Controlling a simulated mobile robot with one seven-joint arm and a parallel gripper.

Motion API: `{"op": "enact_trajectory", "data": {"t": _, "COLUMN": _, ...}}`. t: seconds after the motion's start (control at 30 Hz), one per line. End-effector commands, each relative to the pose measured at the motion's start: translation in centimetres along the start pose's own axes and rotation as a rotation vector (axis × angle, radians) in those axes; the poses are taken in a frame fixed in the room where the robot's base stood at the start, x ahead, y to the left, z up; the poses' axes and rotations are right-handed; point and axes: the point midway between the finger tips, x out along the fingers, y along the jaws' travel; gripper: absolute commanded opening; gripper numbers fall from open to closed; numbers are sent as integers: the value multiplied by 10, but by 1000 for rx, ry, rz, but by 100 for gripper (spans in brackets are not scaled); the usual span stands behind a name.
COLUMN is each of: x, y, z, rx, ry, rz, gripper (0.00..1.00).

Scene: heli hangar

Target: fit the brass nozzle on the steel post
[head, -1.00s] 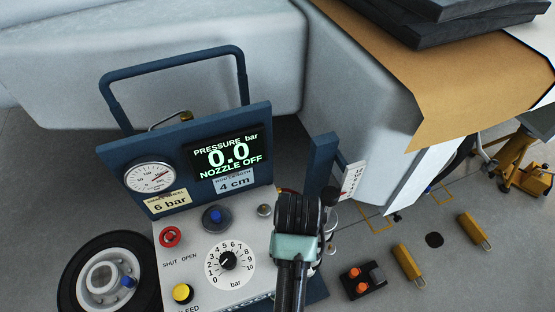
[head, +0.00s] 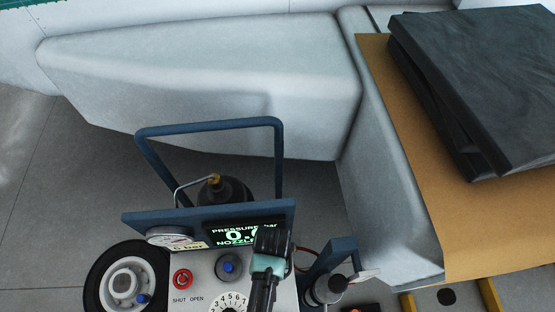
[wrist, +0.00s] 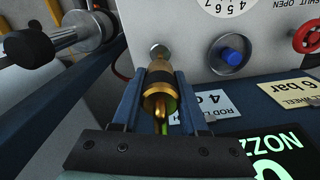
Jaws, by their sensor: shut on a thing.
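The brass nozzle (wrist: 160,88), a brass body with a dark band, sits between the two fingers of my gripper (wrist: 160,82) in the wrist view. My gripper is shut on it. A round grey steel stud, which looks like the steel post (wrist: 157,50), shows just beyond the nozzle's far end on the pale panel. Whether nozzle and post touch is unclear; the nozzle hides part of it. In the head view my gripper (head: 272,242) overlaps the right end of the display, and the nozzle and post are hidden there.
The pressure cart has a display (head: 232,234), partly covered, a gauge (head: 170,236), a red knob (head: 182,279), a blue knob (head: 229,265) and a blue handle (head: 208,126). A steel cylinder (head: 325,289) stands at its right. A brown board (head: 412,170) lies farther right.

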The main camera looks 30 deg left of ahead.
Motion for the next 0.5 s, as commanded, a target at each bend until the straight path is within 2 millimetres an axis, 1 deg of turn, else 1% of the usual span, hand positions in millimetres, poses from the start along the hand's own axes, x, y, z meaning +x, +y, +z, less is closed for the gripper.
{"op": "enact_trajectory", "data": {"t": 0.03, "x": 6, "y": 0, "z": 0, "rx": 0, "ry": 0, "rz": 0, "gripper": 0}}
{"op": "enact_trajectory", "data": {"t": 0.17, "x": 16, "y": 0, "z": 0, "rx": 1, "ry": 0, "rz": 0, "gripper": 0}}
{"op": "enact_trajectory", "data": {"t": 0.5, "x": 50, "y": 0, "z": 0, "rx": 2, "ry": -1, "rz": 0, "gripper": 0}}
